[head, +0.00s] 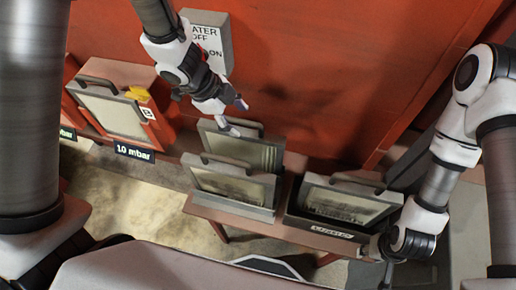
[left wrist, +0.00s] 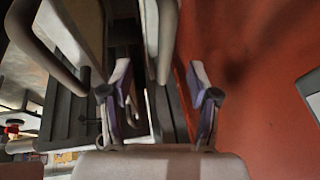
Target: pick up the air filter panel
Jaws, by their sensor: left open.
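Several framed filter panels with top handles are in view, and I cannot tell from looks alone which one is meant. The rear middle panel (head: 269,156) stands upright behind the front middle panel (head: 232,187) on a shelf. My left gripper (head: 237,116) is open at the rear panel's top handle. In the left wrist view a grey handle (left wrist: 162,45) lies between the two spread fingers of my left gripper (left wrist: 160,80), with no visible grip on it. My right gripper (head: 387,268) hangs low at the right; its fingers are too small to read.
Another panel (head: 345,204) leans in a dark tray at the right. A panel in an orange housing (head: 116,112) with a "10 mbar" label (head: 134,152) is at the left. A red wall (head: 310,70) with a white sign (head: 213,38) rises close behind.

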